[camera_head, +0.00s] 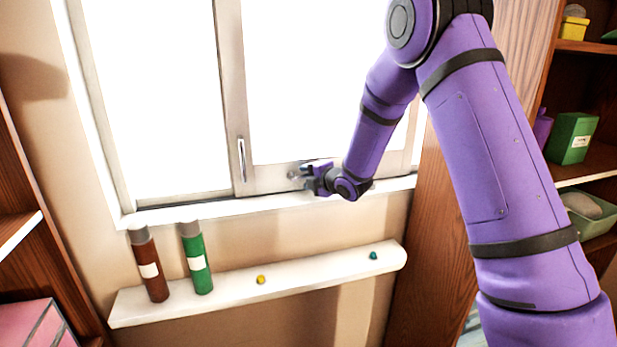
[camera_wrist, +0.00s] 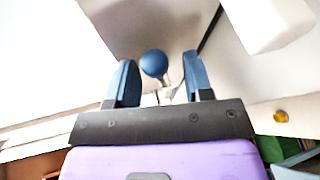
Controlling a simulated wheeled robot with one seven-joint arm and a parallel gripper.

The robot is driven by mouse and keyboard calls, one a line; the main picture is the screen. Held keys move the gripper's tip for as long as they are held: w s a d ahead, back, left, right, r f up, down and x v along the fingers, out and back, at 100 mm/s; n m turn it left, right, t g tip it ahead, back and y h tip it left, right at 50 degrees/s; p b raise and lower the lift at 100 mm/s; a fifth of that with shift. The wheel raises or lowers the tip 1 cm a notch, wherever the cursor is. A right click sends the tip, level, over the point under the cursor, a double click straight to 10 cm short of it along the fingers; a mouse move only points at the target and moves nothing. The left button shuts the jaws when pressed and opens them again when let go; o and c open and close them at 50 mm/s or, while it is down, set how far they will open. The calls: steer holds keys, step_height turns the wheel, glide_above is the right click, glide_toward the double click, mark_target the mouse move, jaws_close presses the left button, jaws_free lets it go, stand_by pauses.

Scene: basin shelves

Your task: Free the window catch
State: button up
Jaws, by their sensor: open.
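The window (camera_head: 225,90) has two bright panes in a pale frame. What looks like its catch is a round blue knob (camera_wrist: 154,63) on a short metal stem in the wrist view. In the head view my gripper (camera_head: 306,174) is at the lower rail of the right-hand sash and mostly hides that spot. In the wrist view my gripper (camera_wrist: 160,72) is open, with one blue finger on each side of the knob. The knob sits nearer the left finger, and a gap shows on its right. I cannot tell whether a finger touches it.
A slim upright handle (camera_head: 241,159) is on the window's middle stile, left of my gripper. Below, a white ledge (camera_head: 325,270) bears a brown bottle (camera_head: 150,270), a green bottle (camera_head: 197,262), a yellow knob (camera_head: 261,279) and a teal knob (camera_head: 373,255). Wooden shelves flank the window.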

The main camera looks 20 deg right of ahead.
steer(key=shift+w, duration=0.1)
steer(key=shift+c, duration=0.5)
jaws_close()
steer(key=shift+a+r, duration=0.1)
steer(key=n+h, duration=0.1)
steer(key=r+n+h, duration=0.1)
steer(key=shift+a+r+n+g, duration=0.2)
steer(key=shift+a+n+g, duration=0.1)
steer(key=shift+a+g, duration=0.1)
steer(key=n+h, duration=0.1)
steer(key=a+r+n+h, duration=0.1)
steer(key=n, duration=0.1)
steer(key=shift+a+r, duration=0.1)
steer(key=shift+a+r+n+g+h, duration=0.15)
steer(key=shift+a+n+h, duration=0.2)
steer(key=shift+n+h, duration=0.25)
steer(key=shift+a+r+n+g+h, duration=0.15)
steer(key=shift+a+n+h, duration=0.15)
steer(key=shift+n+h, duration=0.25)
steer(key=shift+a+r+n+h, duration=0.15)
steer(key=shift+a+n+h, duration=0.45)
steer(key=shift+n+h, duration=0.45)
